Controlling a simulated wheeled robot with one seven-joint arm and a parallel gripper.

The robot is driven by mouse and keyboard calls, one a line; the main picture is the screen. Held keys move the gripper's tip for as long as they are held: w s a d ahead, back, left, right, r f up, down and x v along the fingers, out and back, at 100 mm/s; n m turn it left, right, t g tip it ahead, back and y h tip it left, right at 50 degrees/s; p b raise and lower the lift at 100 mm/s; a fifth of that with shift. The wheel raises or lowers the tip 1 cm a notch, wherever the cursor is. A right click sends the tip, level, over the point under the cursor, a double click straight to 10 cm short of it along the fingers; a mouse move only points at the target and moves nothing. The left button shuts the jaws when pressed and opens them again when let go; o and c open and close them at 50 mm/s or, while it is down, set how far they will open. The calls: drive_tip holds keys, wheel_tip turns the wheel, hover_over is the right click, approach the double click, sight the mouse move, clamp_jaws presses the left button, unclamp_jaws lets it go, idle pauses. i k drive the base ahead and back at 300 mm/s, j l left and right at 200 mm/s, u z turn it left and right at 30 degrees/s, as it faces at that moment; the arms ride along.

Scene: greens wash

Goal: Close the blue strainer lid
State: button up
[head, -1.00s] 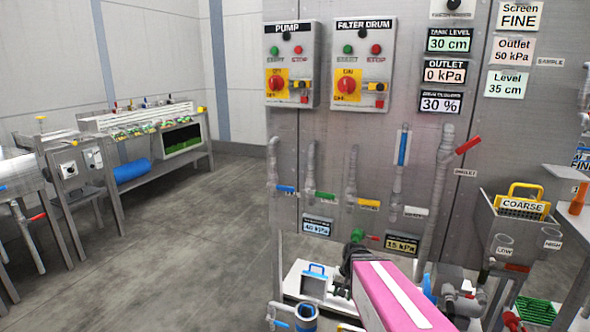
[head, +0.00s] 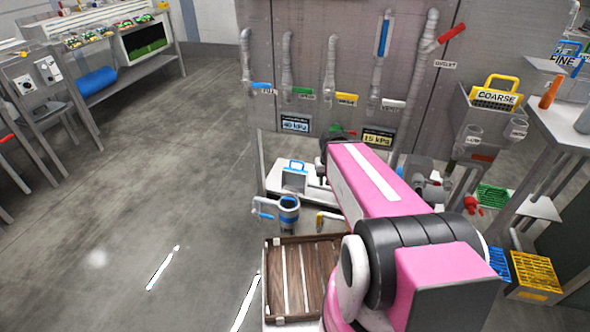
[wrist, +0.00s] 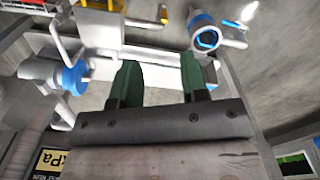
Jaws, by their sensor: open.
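A grey cylindrical strainer body (head: 289,212) with a blue band and an open top stands low beside the pipework, left of my arm in the head view. The wrist view shows a round opening with a blue ring (wrist: 207,38) at the upper right, apart from my fingers; it looks like the same strainer. I cannot clearly make out its lid. A box with a blue handle (head: 296,166) stands behind it. My gripper (wrist: 159,62) has two green fingers spread apart with nothing held between them. In the head view my pink arm mostly hides the gripper.
A wooden slatted crate (head: 291,275) stands in front of the strainer. Pipes with coloured valve handles (head: 347,99) run up the panel behind. Yellow (head: 535,275) and blue baskets lie at the right. The floor (head: 170,190) at left is clear.

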sight(295, 179)
drive_tip(key=z, duration=0.45)
drive_tip(key=j+z, duration=0.9)
drive_tip(key=k+j+z, duration=0.1)
drive_tip(key=j+z, duration=0.2)
drive_tip(key=z, duration=0.15)
drive_tip(key=k+j+z, duration=0.15)
drive_tip(key=j+z, duration=0.15)
drive_tip(key=z, duration=0.2)
drive_tip(key=k+j+z, duration=0.25)
drive_tip(key=z, duration=0.2)
drive_tip(key=k+j+z, duration=0.2)
drive_tip(key=z, duration=0.25)
drive_tip(key=k+j+z, duration=0.1)
drive_tip(key=k+z, duration=0.2)
drive_tip(key=z, duration=0.15)
drive_tip(key=k+j+z, duration=0.25)
drive_tip(key=k+z, duration=0.75)
drive_tip(key=k+j+u, duration=0.2)
drive_tip(key=k, duration=0.2)
drive_tip(key=k+j+u, duration=0.5)
drive_tip(key=j+u, duration=0.15)
drive_tip(key=j, duration=0.15)
drive_tip(key=k+j+u, duration=0.15)
drive_tip(key=j+u, duration=0.2)
drive_tip(key=j, duration=0.25)
drive_tip(key=j+u, duration=0.4)
drive_tip(key=j, duration=0.25)
drive_tip(key=j+u, duration=0.35)
drive_tip(key=j, duration=0.3)
